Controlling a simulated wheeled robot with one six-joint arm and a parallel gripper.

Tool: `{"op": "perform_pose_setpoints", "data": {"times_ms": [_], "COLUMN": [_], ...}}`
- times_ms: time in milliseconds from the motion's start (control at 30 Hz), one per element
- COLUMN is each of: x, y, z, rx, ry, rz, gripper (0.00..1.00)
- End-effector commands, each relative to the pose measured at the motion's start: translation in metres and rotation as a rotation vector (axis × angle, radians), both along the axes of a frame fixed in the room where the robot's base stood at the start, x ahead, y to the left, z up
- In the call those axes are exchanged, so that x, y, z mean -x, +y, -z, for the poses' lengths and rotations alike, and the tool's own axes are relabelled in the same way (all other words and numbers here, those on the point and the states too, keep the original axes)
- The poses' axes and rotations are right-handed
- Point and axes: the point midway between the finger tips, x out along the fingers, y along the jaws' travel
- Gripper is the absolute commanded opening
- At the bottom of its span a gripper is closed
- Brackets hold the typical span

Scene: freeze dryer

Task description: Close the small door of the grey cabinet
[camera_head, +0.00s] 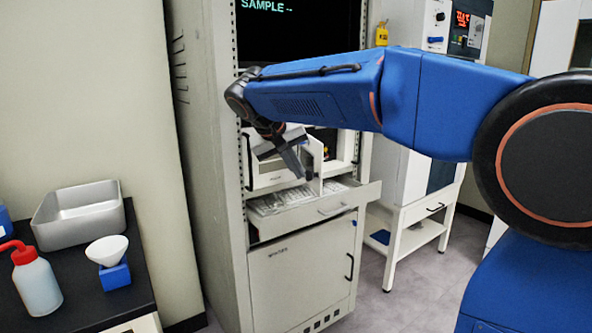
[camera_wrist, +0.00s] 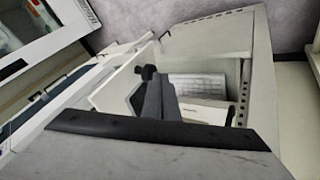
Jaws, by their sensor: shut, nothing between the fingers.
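The tall grey cabinet (camera_head: 212,180) stands in the middle of the head view. Its small door (camera_head: 314,160) stands open, sticking out from the middle compartment above the keyboard drawer. My gripper (camera_head: 307,172) is shut and empty, pointing down in front of that compartment, close to the left side of the small door. In the wrist view the shut fingers (camera_wrist: 149,74) lie beside a pale panel (camera_wrist: 112,92) that looks like the small door. I cannot tell whether they touch it. My wrist hides part of the compartment.
The keyboard drawer (camera_head: 338,201) is pulled out below the compartment. A shut lower door (camera_head: 300,280) is under it. A dark bench (camera_head: 130,276) with a metal tray (camera_head: 80,222), a wash bottle (camera_head: 38,285) and a funnel (camera_head: 107,250) stands at left. A white machine (camera_head: 408,190) stands behind at right.

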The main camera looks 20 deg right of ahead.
Motion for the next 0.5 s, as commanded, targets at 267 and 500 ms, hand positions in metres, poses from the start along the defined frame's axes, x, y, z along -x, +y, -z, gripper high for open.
{"op": "perform_pose_setpoints", "data": {"times_ms": [267, 500], "x": [0.004, 0.01], "y": [-0.013, -0.041], "z": [-0.001, -0.001], "rx": [0.0, -0.001], "ry": [-0.002, -0.002], "rz": [-0.054, -0.181], "gripper": [0.0, 0.0]}}
